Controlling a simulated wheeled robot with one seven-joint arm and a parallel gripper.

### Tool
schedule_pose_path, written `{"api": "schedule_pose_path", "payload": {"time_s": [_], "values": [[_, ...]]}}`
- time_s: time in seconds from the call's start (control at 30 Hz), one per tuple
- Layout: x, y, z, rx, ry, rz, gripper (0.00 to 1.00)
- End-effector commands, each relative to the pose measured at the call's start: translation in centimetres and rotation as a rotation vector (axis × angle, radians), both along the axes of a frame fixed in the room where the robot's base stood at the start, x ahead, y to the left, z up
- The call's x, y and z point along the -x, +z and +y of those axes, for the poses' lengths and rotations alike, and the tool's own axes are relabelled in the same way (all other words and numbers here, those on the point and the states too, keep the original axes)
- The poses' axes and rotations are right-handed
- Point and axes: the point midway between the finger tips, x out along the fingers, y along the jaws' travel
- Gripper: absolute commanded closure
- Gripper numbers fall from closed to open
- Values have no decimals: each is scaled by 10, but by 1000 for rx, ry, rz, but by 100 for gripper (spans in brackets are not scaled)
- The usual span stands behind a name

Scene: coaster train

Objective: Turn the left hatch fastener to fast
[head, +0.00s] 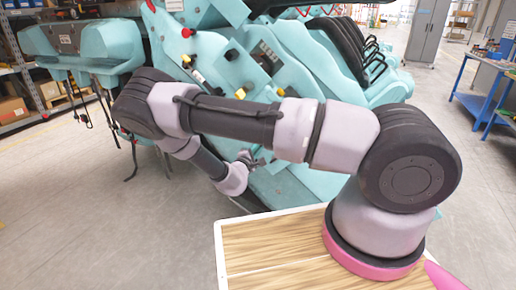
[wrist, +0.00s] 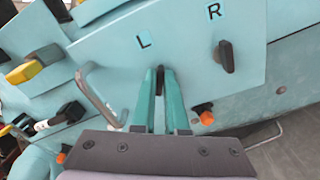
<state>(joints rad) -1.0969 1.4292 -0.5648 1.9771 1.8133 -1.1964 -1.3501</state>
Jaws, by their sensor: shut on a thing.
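The hatch (wrist: 185,45) is a flat light-teal panel in the wrist view, marked L and R. My gripper (wrist: 160,75) has its two teal fingers closed around the left hatch fastener, a small black knob (wrist: 160,82) below the L. Only a dark sliver of that knob shows between the fingers, so its exact angle is hard to tell. The right hatch fastener (wrist: 226,57), a black knob below the R, stands free and points roughly up and down in the picture. In the head view my gripper (head: 250,159) is small, low against the teal coaster car, and the fasteners cannot be made out.
In the wrist view a grey bar handle (wrist: 99,97) lies left of my fingers and an orange knob (wrist: 206,117) right of them. Yellow and black levers (wrist: 25,72) are at far left. A blue workbench (head: 480,95) stands right in the head view, with open floor between.

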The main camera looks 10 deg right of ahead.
Motion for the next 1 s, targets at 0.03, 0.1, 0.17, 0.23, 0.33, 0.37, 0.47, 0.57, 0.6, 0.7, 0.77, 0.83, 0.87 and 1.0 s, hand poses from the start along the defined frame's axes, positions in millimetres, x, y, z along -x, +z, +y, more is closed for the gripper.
{"api": "schedule_pose_path", "payload": {"time_s": [0.03,0.1,0.17,0.23,0.33,0.37,0.47,0.57,0.6,0.7,0.77,0.83,0.87,1.0], "values": [[0,-1,0,-35,1,-25,100],[0,-1,0,-89,2,-63,100],[0,-1,-1,-135,2,-97,100],[0,-2,-1,-190,1,-135,100],[0,-2,0,-267,3,-191,100],[0,-3,0,-290,3,-208,100],[0,-3,-1,-367,3,-264,100],[0,-4,-1,-445,2,-319,100],[0,-4,-1,-476,2,-341,100],[0,-4,-1,-551,4,-396,100],[0,-5,-1,-593,3,-426,100],[0,-6,-1,-641,3,-460,100],[0,-6,-1,-661,3,-474,100],[0,-6,0,-742,4,-532,100]]}}
